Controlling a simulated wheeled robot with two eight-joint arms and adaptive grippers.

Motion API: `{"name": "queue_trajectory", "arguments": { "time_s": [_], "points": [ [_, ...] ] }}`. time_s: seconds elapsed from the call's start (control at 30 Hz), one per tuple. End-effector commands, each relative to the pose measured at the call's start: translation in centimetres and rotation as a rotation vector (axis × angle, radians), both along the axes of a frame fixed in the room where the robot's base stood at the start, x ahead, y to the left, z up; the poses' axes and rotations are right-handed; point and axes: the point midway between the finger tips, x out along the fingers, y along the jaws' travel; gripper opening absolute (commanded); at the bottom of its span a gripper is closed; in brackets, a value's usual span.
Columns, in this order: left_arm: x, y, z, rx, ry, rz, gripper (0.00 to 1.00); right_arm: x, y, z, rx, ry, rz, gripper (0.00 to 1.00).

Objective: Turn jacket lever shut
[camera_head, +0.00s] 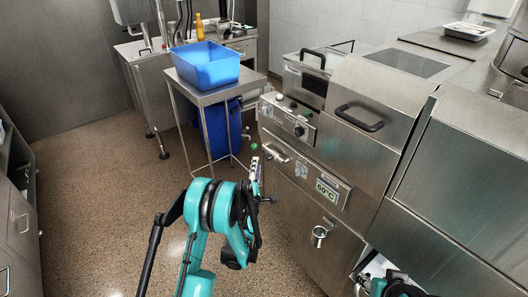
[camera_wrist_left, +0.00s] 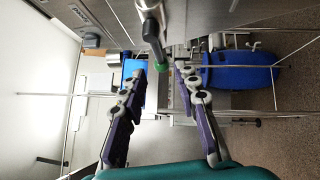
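The jacket lever is a short metal rod with a green grip. The green grip (camera_wrist_left: 160,50) shows in the left wrist view, hanging from a metal fitting (camera_wrist_left: 148,16). In the head view a small green tip (camera_head: 254,146) shows at the left side of the steel kettle unit (camera_head: 335,150). My left gripper (camera_head: 257,172) is just below that tip. In the left wrist view its two purple-grey fingers (camera_wrist_left: 164,78) are apart and empty, with the green grip just beyond and between their tips. I cannot tell if they touch. My right gripper is out of view; part of my right arm shows at the bottom right.
A blue basket (camera_head: 204,65) sits on a steel side table (camera_head: 202,96), with a blue bin (camera_head: 216,128) below. The unit's front carries a 60°C display (camera_head: 327,190) and a drain tap (camera_head: 319,236). The speckled floor at left is clear.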

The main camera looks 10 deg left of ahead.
Motion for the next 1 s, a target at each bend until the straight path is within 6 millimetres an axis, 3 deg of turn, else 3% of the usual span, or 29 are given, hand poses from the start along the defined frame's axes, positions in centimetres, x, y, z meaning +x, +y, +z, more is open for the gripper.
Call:
{"name": "queue_trajectory", "arguments": {
  "time_s": [0.17,0.43,0.83,0.93,1.0],
  "points": [
    [2.4,0.4,0.7,0.000,-0.001,0.001,0.31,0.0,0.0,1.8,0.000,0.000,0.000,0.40],
    [6.4,0.9,0.7,0.002,0.000,0.000,0.31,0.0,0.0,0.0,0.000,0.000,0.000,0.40],
    [7.3,1.0,1.1,0.002,0.000,-0.001,0.31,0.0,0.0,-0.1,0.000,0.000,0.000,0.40],
    [7.3,1.0,1.1,0.002,0.000,-0.001,0.04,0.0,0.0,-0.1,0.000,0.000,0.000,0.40],
    [7.3,1.0,1.1,0.002,0.000,-0.001,0.00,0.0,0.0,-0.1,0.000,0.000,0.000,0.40]
  ]
}}
